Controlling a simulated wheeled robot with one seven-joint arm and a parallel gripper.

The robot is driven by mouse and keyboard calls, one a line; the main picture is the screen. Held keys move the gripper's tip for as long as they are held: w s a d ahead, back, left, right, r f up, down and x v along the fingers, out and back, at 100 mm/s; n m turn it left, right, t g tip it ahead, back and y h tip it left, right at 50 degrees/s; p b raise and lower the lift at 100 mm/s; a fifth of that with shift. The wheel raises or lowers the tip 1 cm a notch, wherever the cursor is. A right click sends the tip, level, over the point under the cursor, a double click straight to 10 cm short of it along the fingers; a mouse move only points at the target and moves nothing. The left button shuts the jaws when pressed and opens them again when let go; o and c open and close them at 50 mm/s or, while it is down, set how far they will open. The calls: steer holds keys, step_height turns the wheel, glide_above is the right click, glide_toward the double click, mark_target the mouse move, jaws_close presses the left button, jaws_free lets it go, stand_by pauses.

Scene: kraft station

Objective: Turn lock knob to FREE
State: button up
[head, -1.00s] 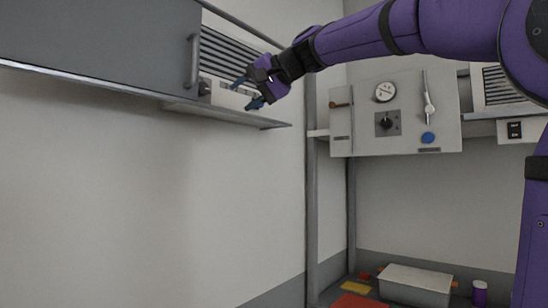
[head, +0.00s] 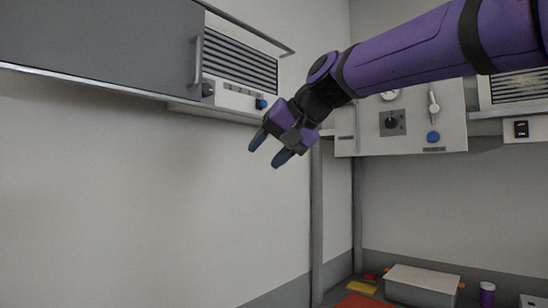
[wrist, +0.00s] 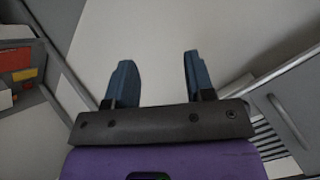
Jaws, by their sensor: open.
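My gripper (head: 265,153) is open and empty, in front of the bare left wall, below the vent unit. In the wrist view its two blue fingers (wrist: 157,62) stand apart with nothing between them. A black rotary knob on a dark square plate (head: 392,122) is on the back wall panel (head: 440,115), right of and behind my gripper. The left vent unit (head: 235,98) carries a dark knob (head: 207,89) and a blue knob (head: 261,104), just above my gripper. I cannot read which knob is marked lock or FREE.
A grey cabinet (head: 100,45) with a bar handle (head: 197,62) is at the upper left. The back panel also has a gauge (head: 390,95), a white lever (head: 433,105) and a blue button (head: 433,137). A grey bin (head: 422,284) sits low at the right. The left wall is clear.

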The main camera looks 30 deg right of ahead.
steer(key=shift+s+d+f, duration=0.1)
steer(key=shift+s+f, duration=0.45)
steer(key=shift+f, duration=0.15)
steer(key=s+d+f+n+g+h, duration=0.1)
steer(key=s+f+n+g+h, duration=0.1)
steer(key=s+f, duration=0.6)
steer(key=s+d+f+n+g+h, duration=0.1)
steer(key=s+f, duration=0.7)
steer(key=f, duration=0.8)
steer(key=shift+s+d+n+g+h, duration=0.4)
steer(key=shift+g+h, duration=0.1)
steer(key=shift+h, duration=0.2)
